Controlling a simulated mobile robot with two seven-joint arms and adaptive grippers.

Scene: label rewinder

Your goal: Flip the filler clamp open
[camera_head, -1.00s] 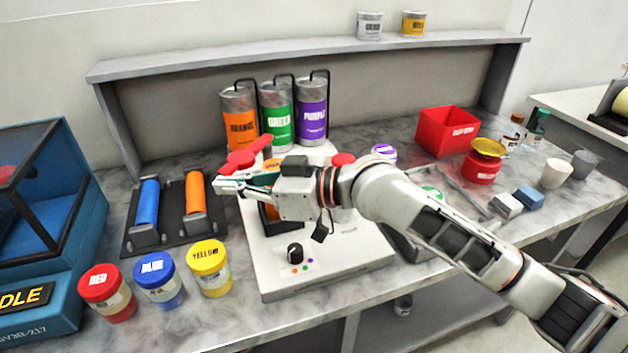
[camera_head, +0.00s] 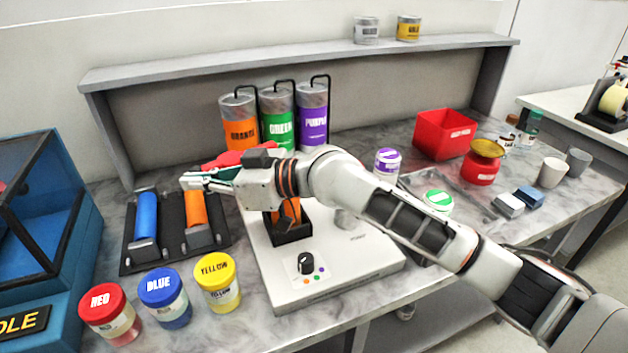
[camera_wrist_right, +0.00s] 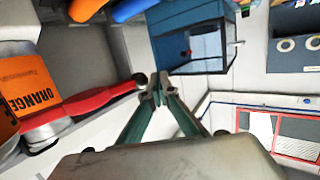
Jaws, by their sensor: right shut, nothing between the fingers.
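The filler clamp appears as a long red lever (camera_head: 224,158), just behind my right gripper and in front of the orange canister (camera_head: 238,122). My right arm hides part of it. In the right wrist view the red lever (camera_wrist_right: 92,104) lies left of the fingers, with a rounded end, beside the orange canister (camera_wrist_right: 30,88). My right gripper (camera_head: 186,181) points left above the orange roller. Its fingertips (camera_wrist_right: 158,88) meet in the wrist view, with nothing between them. The fingers look apart from the lever. My left gripper is out of view.
The white filler base (camera_head: 352,268) carries a black knob (camera_head: 305,263). Red, blue and yellow jars (camera_head: 217,282) stand at the front left. The blue cabinet (camera_head: 45,225) is at the far left. A red bin (camera_head: 445,134) stands at the back right.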

